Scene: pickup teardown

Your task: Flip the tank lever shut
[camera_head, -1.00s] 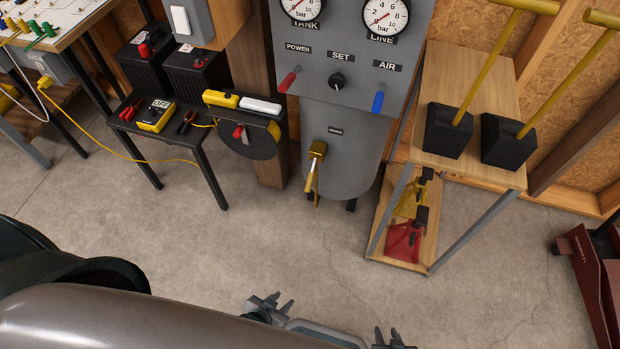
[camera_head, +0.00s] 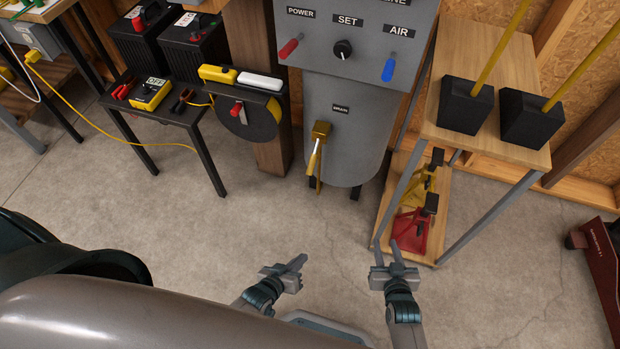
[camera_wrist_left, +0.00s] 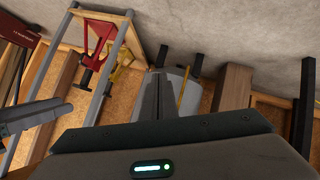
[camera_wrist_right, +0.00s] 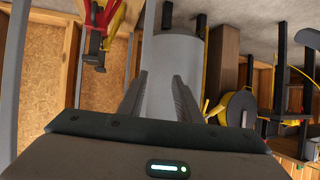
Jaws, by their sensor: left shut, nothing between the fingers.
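The grey tank (camera_head: 347,140) stands at the back centre in the head view, with a DRAIN label. Below the label is a brass valve (camera_head: 321,131) with a yellow-handled lever (camera_head: 313,160) hanging down, slightly tilted. The tank also shows upside down in the left wrist view (camera_wrist_left: 182,82) and the right wrist view (camera_wrist_right: 172,75). My left gripper (camera_head: 301,262) is shut and empty, low in front of the tank and apart from the lever. My right gripper (camera_head: 403,249) is open and empty, further right, also apart from the lever.
A shelf stand (camera_head: 480,150) with black blocks on top and red and yellow jack stands (camera_head: 411,228) below stands to the right. A small black table (camera_head: 160,118) with a multimeter (camera_head: 151,93) and a cable reel (camera_head: 250,118) are left. The floor before the tank is clear.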

